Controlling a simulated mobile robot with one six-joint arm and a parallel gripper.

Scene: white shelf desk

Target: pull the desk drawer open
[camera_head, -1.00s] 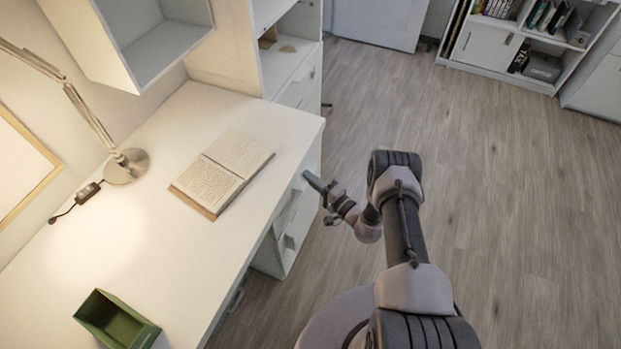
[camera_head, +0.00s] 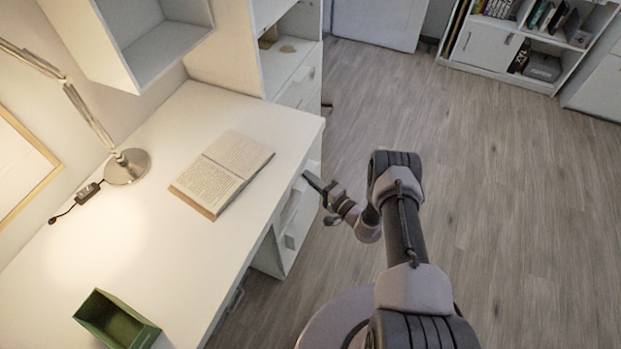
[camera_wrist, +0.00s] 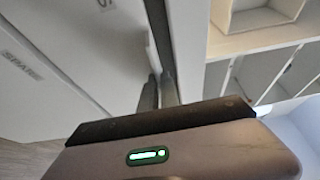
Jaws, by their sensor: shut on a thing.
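The white desk (camera_head: 190,262) runs along the left. Its drawer front lies under the right edge, mostly hidden in the head view. My gripper (camera_head: 310,182) is at that edge, beside the drawer fronts. In the wrist view, white fronts show at the left, one with a "SPARE" label (camera_wrist: 22,66). My gripper's narrow dark fingers (camera_wrist: 160,88) are close together there, on a pale handle (camera_wrist: 152,48). The grip itself is small and partly hidden by the fingers. I cannot tell how far the drawer stands out.
An open book (camera_head: 222,172), a lamp (camera_head: 127,166) and a green box (camera_head: 116,320) are on the desktop. A white shelf unit (camera_head: 285,60) stands at the desk's far end. The wooden floor (camera_head: 500,190) to the right is clear.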

